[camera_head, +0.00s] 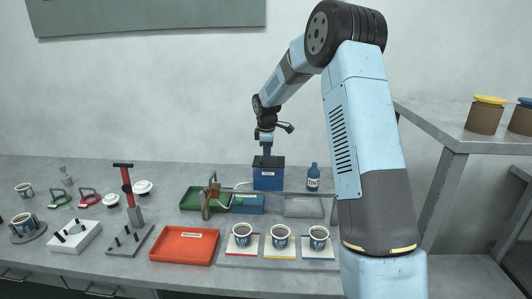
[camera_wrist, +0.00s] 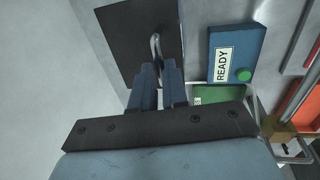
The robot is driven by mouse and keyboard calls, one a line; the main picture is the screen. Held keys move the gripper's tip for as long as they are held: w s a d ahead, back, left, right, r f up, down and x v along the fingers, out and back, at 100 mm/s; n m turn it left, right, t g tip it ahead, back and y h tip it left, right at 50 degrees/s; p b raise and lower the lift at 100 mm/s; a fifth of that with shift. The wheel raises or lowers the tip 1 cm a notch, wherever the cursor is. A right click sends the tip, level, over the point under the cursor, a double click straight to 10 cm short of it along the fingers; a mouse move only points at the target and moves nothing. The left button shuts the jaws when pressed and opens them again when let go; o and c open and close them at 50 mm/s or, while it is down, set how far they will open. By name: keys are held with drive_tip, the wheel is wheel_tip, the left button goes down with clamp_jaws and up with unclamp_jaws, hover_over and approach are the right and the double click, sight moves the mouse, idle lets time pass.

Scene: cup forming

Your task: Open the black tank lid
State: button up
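The blue tank (camera_head: 268,182) stands at the back of the bench in the head view, its black lid (camera_head: 270,161) flat on top. In the wrist view the black lid (camera_wrist: 118,40) fills the top left-centre, with a thin metal handle (camera_wrist: 156,46) rising from it. My gripper (camera_head: 267,151) points straight down just above the lid. In the wrist view my gripper's two blue fingers (camera_wrist: 159,70) are close together, with the handle's near end between the tips. The fingers hide that end of the handle.
A blue box marked READY with a green button (camera_wrist: 243,75) lies beside the tank. A blue bottle (camera_head: 313,178) stands to its right, a green tray (camera_head: 192,203) to its left. An orange tray (camera_head: 183,246) and several cups are in front. A metal rail crosses before the tank.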

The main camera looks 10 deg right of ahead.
clamp_jaws()
idle(0.6)
